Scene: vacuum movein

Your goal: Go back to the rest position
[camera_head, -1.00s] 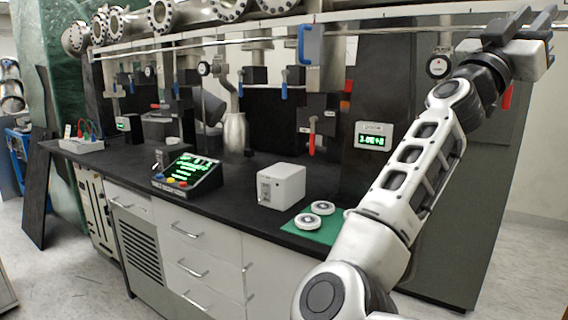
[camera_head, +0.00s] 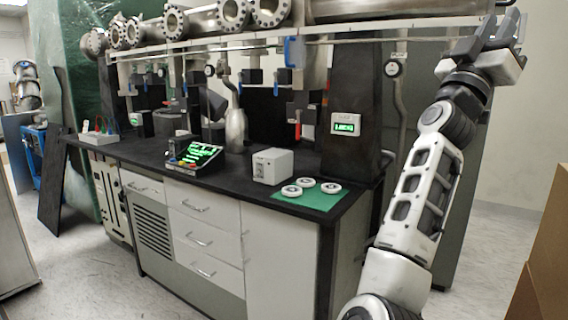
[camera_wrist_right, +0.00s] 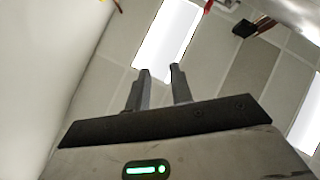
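My right gripper (camera_head: 495,27) is raised at the top right of the head view, beside the upper end of the bench frame. Its two fingers point up. In the right wrist view the fingers (camera_wrist_right: 160,70) stand apart with nothing between them, against the ceiling. My left gripper is not in view. Three white ring-shaped parts (camera_head: 291,191) lie on a green mat (camera_head: 306,200) at the bench's right end, well away from the right gripper.
The black bench top (camera_head: 236,180) carries a white box (camera_head: 272,166) and a control panel (camera_head: 195,153). Steel pipes (camera_head: 205,20) run above it. Brown boxes (camera_head: 545,250) stand at the right edge. Open floor (camera_head: 90,260) shows at the front left.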

